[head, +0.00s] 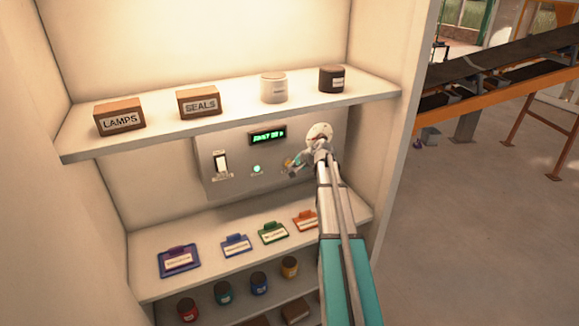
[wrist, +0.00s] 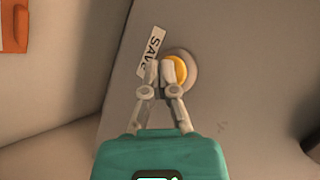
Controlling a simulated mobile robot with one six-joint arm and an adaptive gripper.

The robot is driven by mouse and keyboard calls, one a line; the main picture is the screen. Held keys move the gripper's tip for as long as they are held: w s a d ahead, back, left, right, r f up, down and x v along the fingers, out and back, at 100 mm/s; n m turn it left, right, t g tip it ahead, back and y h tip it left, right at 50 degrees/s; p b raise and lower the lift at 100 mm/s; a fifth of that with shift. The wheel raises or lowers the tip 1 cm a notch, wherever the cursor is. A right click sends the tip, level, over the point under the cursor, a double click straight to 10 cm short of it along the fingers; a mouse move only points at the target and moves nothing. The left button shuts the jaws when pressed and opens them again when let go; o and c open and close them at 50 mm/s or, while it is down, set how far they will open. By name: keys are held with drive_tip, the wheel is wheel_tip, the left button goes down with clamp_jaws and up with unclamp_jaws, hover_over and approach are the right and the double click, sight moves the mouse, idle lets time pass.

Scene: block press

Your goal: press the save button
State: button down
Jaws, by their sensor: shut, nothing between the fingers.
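The save button (wrist: 181,66) is a round yellow cap in a pale ring in the wrist view. Its white SAVE label (wrist: 155,42) lies beside it on the grey panel, partly covered by my fingers. My gripper (wrist: 160,70) is shut and empty, with its fingertips over the button's near left edge. I cannot tell whether they touch it. In the head view my gripper (head: 294,162) is at the right part of the control panel (head: 232,178) and hides much of the button area.
The panel also carries a white rocker switch (head: 221,162), a green-lit button (head: 257,169) and a green display (head: 267,135). The upper shelf (head: 225,122) overhangs it, with boxes and jars. The lower shelf (head: 215,277) bears coloured tags. The cabinet's right wall (head: 400,130) is close to my arm.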

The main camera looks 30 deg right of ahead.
drive_tip(key=shift+s, duration=0.9)
drive_tip(key=shift+s, duration=0.1)
drive_tip(key=s, duration=0.4)
drive_tip(key=shift+s+a, duration=0.2)
drive_tip(key=shift+s, duration=0.2)
idle(0.9)
drive_tip(key=s+a+f+n+g+h+b, duration=0.1)
drive_tip(key=s+a+f+n+g+b, duration=0.2)
drive_tip(key=s+a+f, duration=0.4)
drive_tip(key=s+a+f+n+g+h+b, duration=0.1)
drive_tip(key=s+a+f+n+g+b, duration=0.2)
drive_tip(key=s+a+f+b, duration=0.4)
drive_tip(key=s+a+f+n+g+h+b, duration=0.1)
drive_tip(key=s+a+f+n+g+b, duration=0.2)
drive_tip(key=a, duration=1.4)
drive_tip(key=s+f+n+b, duration=0.2)
drive_tip(key=s+f, duration=0.2)
drive_tip(key=s, duration=0.2)
drive_tip(key=shift+f+n, duration=0.25)
drive_tip(key=shift+n, duration=0.05)
